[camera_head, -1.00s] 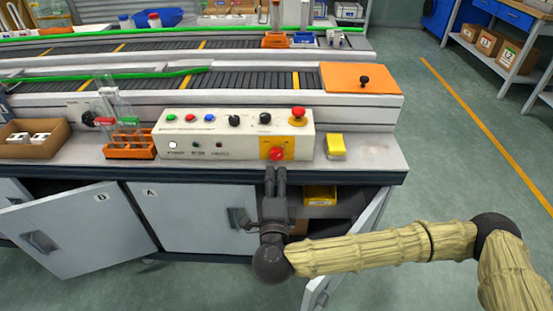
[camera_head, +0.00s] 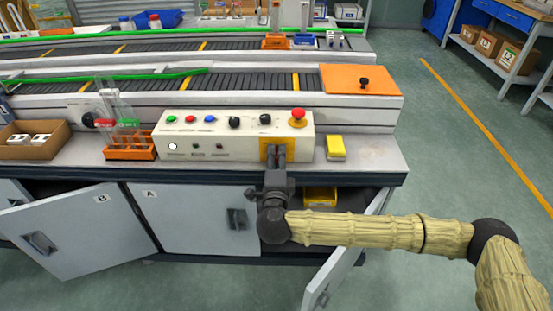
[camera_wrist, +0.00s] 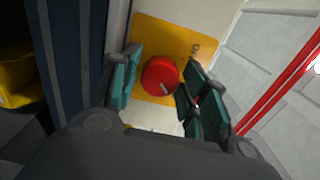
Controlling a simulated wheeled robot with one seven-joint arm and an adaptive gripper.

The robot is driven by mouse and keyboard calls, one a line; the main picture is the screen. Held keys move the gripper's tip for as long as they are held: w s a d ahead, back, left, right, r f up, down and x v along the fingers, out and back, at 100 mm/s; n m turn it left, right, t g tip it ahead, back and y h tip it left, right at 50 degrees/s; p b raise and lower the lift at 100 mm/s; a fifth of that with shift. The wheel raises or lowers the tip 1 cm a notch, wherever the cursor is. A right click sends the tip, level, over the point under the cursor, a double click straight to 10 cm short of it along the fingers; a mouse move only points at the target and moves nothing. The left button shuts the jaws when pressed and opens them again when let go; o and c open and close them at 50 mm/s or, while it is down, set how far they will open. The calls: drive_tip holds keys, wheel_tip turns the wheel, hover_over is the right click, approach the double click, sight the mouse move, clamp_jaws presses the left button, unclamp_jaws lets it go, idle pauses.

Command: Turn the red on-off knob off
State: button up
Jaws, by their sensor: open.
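The red on-off knob (camera_wrist: 160,77) sits on a yellow plate (camera_wrist: 185,42) on the front of the control box. In the wrist view it lies between the tips of my open gripper (camera_wrist: 157,88), with a finger on each side. A light mark shows on the knob's face. I cannot tell whether the fingers touch it. In the head view my gripper (camera_head: 276,152) is in front of the yellow plate (camera_head: 289,148) and hides most or all of the knob. The white control box (camera_head: 228,133) stands on the bench.
A red emergency button (camera_head: 298,113) is on the box's top right, above the knob. A yellow block (camera_head: 336,147) lies to the right of the box. An orange rack with tubes (camera_head: 130,149) stands to the left. Below the bench, cabinet doors (camera_head: 85,229) hang open.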

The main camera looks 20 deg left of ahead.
drive_tip(key=shift+c, duration=0.3)
drive_tip(key=c, duration=0.7)
